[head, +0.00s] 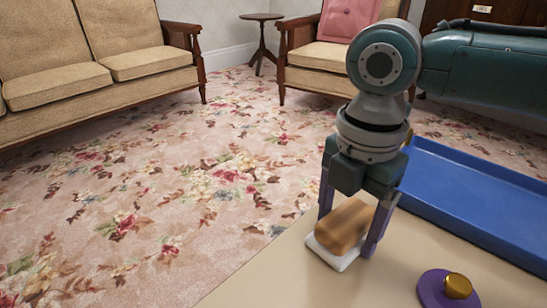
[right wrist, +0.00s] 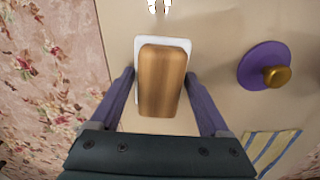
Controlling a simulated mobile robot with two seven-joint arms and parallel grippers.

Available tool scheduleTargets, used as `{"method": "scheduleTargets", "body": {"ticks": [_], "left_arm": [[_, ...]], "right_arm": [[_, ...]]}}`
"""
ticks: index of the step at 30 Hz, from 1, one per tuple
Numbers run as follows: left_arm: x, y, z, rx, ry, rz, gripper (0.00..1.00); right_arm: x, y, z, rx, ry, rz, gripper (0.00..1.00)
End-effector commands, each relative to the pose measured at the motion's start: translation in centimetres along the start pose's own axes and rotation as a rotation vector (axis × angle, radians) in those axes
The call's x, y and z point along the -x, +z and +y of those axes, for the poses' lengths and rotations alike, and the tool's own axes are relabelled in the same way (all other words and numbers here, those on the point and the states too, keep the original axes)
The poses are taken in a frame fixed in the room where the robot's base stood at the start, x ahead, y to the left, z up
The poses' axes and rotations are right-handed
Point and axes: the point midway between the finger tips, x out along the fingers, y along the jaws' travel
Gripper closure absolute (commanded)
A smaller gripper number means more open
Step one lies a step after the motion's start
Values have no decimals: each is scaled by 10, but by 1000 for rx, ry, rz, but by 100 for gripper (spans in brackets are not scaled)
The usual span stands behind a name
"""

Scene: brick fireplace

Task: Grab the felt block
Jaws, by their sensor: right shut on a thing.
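The felt block has a brown wooden body (head: 343,226) on a white felt pad (head: 333,257). My left gripper is not in view.
On the beige table (head: 262,285), a blue tray (head: 480,205) lies right of the gripper. A purple disc with a gold knob (head: 458,285) is at front right. A striped cloth (right wrist: 272,148) lies nearby. A sofa (head: 100,60) and armchair stand beyond on flowered carpet.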

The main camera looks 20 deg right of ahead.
Motion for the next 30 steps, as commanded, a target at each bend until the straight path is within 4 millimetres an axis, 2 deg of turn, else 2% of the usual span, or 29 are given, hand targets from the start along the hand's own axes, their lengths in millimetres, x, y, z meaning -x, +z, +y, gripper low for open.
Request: {"method": "scheduleTargets", "body": {"ticks": [1,8,14,19,23,26,30], "left_arm": [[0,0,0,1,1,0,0],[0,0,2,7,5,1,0],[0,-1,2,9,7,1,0],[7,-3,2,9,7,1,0],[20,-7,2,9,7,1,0],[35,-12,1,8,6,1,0],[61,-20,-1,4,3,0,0]], "right_arm": [[0,0,0,0,0,0,52],[0,0,0,0,0,0,76],[0,0,0,0,0,0,76],[11,0,0,0,0,0,76],[31,0,0,0,2,0,76],[57,0,1,1,3,0,76],[103,0,1,0,3,-1,76]]}}
